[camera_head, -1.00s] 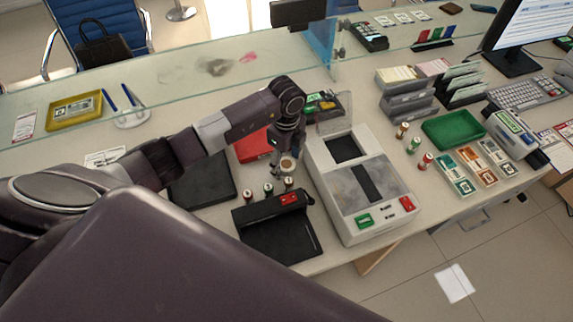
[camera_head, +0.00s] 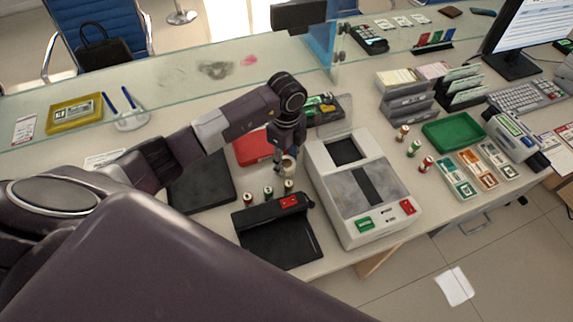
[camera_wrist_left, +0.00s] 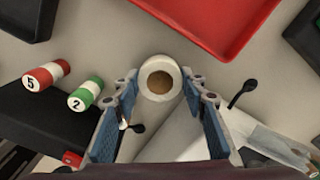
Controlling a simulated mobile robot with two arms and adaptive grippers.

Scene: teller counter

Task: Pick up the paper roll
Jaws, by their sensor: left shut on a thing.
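The paper roll (camera_head: 289,162) is small and white with a brown core. It is at my left gripper (camera_head: 284,168), between the red tray and the black device in the head view. The left wrist view shows the roll (camera_wrist_left: 160,77) end-on between the fingertips of the left gripper (camera_wrist_left: 160,84), which is shut on it. I cannot tell whether the roll touches the counter. The right gripper is not in view.
A red tray (camera_wrist_left: 222,22) lies beyond the roll. A white-and-grey machine (camera_head: 352,205) stands to its right. Several coin rolls (camera_wrist_left: 86,95) stand by a black device (camera_head: 262,238). A glass screen (camera_head: 180,72) crosses the counter behind.

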